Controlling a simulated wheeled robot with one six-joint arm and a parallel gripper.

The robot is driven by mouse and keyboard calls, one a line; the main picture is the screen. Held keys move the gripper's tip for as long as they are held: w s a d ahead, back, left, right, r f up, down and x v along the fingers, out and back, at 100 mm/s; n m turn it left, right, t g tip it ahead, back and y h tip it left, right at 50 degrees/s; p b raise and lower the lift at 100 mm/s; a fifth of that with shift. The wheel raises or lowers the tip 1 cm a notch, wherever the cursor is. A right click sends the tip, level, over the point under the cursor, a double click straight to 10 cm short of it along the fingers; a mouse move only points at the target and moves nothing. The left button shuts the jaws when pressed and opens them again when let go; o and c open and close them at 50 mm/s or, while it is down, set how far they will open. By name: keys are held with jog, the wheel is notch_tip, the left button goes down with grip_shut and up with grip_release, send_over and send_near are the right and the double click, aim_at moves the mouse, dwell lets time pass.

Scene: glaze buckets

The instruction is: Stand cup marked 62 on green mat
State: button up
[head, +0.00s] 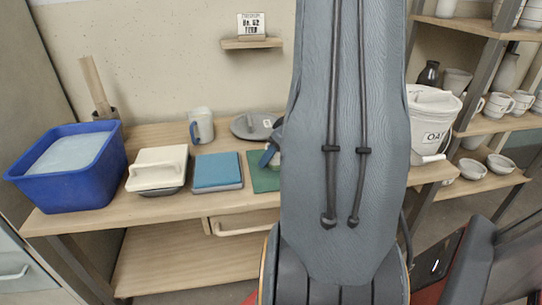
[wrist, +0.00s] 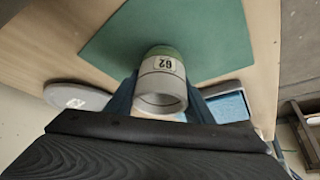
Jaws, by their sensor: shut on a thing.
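The cup marked 62 (wrist: 162,80) is pale grey with a green end and a printed label in the wrist view. My gripper (wrist: 160,100) is shut on it, with a blue finger on each side. The cup's round opening faces the camera and its green end points toward the green mat (wrist: 205,30). I cannot tell whether the cup touches the mat. In the head view the green mat (head: 262,181) shows only at its left part. My arm hides the rest of it and the cup, and only a bit of my gripper (head: 269,155) shows.
A blue tile stack (head: 217,172) lies left of the mat. A grey round lid (head: 253,126) and a mug with a blue handle (head: 202,126) stand behind. Further left are a cream lidded box (head: 157,168) and a blue tub (head: 70,165). A white bucket (head: 430,125) stands right.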

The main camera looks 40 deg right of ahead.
jog(key=shift+f+b, duration=0.1)
jog(key=shift+b, duration=0.2)
jog(key=o, duration=1.2)
jog(key=shift+r+p, duration=0.25)
jog(key=shift+p, duration=0.15)
jog(key=v, duration=1.2)
jog(key=w+a+g+y, duration=0.1)
jog(key=w+a+g, duration=0.2)
jog(key=a, duration=1.5)
jog(key=s+a+g, duration=0.1)
jog(key=s+a, duration=0.2)
jog(key=a, duration=0.3)
jog(key=s+a+m+g+h, duration=0.1)
jog(key=s+a, duration=0.2)
jog(key=a, duration=0.3)
jog(key=s+a+r+p, duration=0.1)
jog(key=s+a, duration=0.2)
jog(key=a, duration=0.3)
jog(key=shift+s+a+m+g+h, duration=0.1)
jog(key=shift+s+m+g+h, duration=0.3)
